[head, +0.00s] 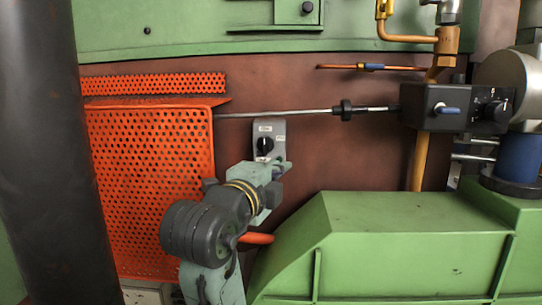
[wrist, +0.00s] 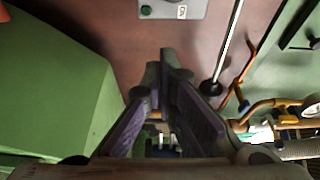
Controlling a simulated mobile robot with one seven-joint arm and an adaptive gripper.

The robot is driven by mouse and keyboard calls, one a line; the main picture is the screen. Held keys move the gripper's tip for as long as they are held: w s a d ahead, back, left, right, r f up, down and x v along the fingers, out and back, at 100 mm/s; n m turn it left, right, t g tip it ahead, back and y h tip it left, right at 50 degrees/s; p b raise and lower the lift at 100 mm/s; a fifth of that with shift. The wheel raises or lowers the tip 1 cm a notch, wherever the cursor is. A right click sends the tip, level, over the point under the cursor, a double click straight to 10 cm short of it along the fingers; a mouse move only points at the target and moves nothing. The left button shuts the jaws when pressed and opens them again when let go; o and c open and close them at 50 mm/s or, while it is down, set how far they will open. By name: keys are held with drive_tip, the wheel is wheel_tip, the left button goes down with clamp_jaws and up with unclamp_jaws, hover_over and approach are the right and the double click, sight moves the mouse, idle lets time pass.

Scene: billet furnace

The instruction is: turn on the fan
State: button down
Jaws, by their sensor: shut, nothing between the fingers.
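A grey switch box (head: 269,129) with a black rotary knob (head: 264,146) and small pale labels is fixed to the brown wall in the head view. The label writing is too small to read. My gripper (head: 278,170) is just below and in front of the box, covering its lower end. In the wrist view my gripper (wrist: 165,58) is shut and empty. Part of a grey box (wrist: 190,5) with a green round button (wrist: 146,10) shows at the top edge there, beyond the fingertips. The knob is out of that view. No fan can be made out.
An orange perforated guard (head: 150,185) stands left of the box. A metal rod (head: 300,112) runs above it to a black valve box (head: 455,107). A green housing (head: 400,240) fills the lower right. A dark column (head: 40,150) stands at the far left.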

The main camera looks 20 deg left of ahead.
sight(265, 145)
drive_tip(key=w+p, duration=0.4)
drive_tip(key=w, duration=0.6)
drive_tip(key=a, duration=0.1)
drive_tip(key=s+a+p, duration=0.1)
drive_tip(key=a, duration=0.1)
drive_tip(key=shift+a, duration=0.1)
drive_tip(key=shift+a, duration=0.1)
